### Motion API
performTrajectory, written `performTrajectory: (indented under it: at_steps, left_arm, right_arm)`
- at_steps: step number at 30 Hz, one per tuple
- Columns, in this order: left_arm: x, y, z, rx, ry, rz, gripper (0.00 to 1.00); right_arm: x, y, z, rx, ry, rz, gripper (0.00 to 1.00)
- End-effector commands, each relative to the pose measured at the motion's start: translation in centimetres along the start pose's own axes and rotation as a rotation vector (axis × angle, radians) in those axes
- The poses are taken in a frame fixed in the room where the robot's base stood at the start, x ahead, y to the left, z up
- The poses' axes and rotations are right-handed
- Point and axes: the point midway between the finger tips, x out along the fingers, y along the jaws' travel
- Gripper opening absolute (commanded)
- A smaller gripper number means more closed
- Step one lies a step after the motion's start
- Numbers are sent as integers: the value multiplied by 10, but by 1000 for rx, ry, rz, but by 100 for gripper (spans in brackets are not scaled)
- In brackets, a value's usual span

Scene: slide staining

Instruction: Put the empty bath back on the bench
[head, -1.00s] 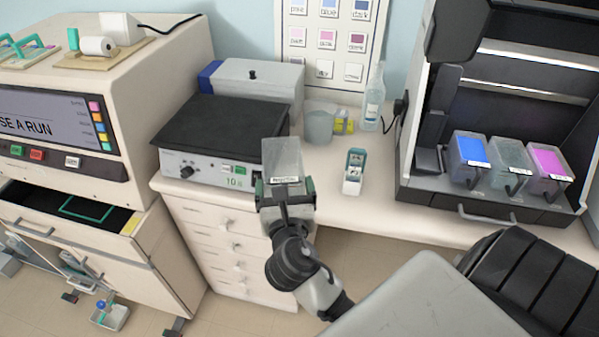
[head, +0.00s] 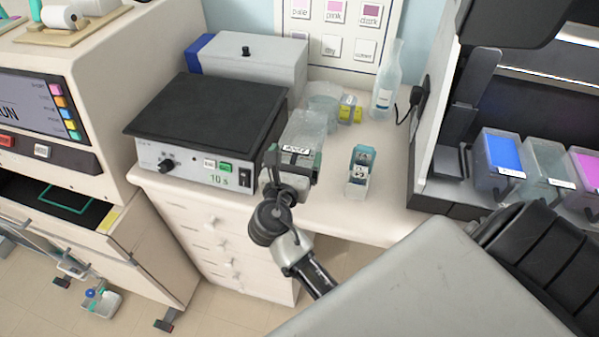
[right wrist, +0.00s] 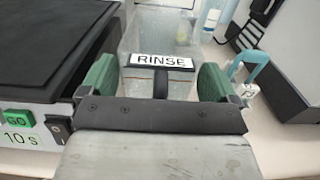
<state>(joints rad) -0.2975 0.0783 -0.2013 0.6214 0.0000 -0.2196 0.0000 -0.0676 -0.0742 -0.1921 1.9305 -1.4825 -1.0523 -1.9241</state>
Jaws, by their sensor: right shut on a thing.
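The empty bath (head: 305,128) is a clear, greyish box with a white label that reads RINSE in the right wrist view (right wrist: 158,61). My right gripper (head: 291,162) is shut on the bath's handle end, with a green finger on each side in the right wrist view (right wrist: 157,85). The bath looks upright, over the bench (head: 385,215) just right of the black-topped heater (head: 210,112). I cannot tell whether its base touches the bench. No liquid shows in it. My left gripper is not in view.
A round clear beaker (head: 324,103) and a yellow item (head: 350,110) stand behind the bath. A small teal and white holder (head: 359,172) stands to its right. A clear bottle (head: 386,85) is behind. Blue (head: 499,160), clear (head: 546,168) and magenta (head: 583,170) baths sit in the black rack at right.

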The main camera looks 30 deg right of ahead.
Motion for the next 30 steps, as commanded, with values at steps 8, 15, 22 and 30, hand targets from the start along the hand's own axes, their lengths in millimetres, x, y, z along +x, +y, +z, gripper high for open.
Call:
performTrajectory:
  at_steps: [8, 15, 22, 30]
  left_arm:
    - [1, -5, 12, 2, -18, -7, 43]
    - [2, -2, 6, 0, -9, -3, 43]
    - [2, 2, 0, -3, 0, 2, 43]
    - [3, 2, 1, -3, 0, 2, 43]
  right_arm:
    - [0, 0, -33, -2, 0, 1, 42]
    - [0, 0, -62, -2, -1, 1, 42]
    - [0, 0, -62, 1, -2, 1, 42]
    - [0, 0, -65, 1, -1, 1, 100]
